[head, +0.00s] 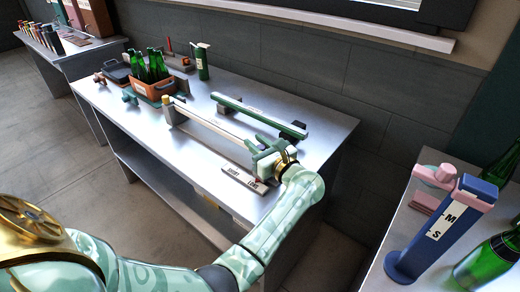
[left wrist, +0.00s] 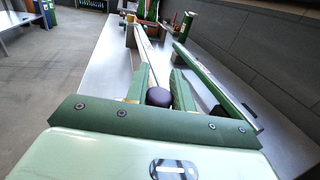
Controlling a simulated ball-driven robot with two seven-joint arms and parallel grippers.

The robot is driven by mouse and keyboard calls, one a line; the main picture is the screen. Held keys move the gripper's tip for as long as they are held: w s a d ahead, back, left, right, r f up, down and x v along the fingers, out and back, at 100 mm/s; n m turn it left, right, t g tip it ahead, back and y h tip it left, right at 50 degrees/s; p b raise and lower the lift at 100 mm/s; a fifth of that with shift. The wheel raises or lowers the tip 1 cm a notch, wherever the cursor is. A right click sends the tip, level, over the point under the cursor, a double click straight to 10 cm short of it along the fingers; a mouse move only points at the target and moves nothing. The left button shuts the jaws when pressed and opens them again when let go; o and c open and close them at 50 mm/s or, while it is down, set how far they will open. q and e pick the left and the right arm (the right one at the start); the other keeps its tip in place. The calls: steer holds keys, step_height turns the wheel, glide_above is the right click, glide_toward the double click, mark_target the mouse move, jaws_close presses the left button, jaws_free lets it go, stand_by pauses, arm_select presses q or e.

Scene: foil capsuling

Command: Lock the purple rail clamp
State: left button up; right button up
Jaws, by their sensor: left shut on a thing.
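A dark purple round knob (left wrist: 158,97), part of the rail clamp, shows in the left wrist view between the two green fingers of my left gripper (left wrist: 160,88). My left gripper is shut on it. In the head view my left gripper (head: 262,157) is at the near right end of a pale rail (head: 215,126), and it hides most of the clamp. The rail also runs away from the fingers in the left wrist view (left wrist: 148,50). A label plate (head: 243,178) with two dark-lettered fields lies in front of the clamp; its words are too small to read surely. My right gripper is out of view.
A green-and-white rail (head: 258,115) stands behind, on dark blocks. An orange crate (head: 152,90) of green bottles and a green canister (head: 201,62) are at the far left of the metal table (head: 130,125). A blue-and-pink stand (head: 440,235) and green bottles are on the right table.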

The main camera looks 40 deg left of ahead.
arm_select(q)
steer(key=shift+n+g+b, duration=0.5)
steer(key=shift+g, duration=0.2)
steer(key=o, duration=1)
steer(key=shift+d, duration=0.1)
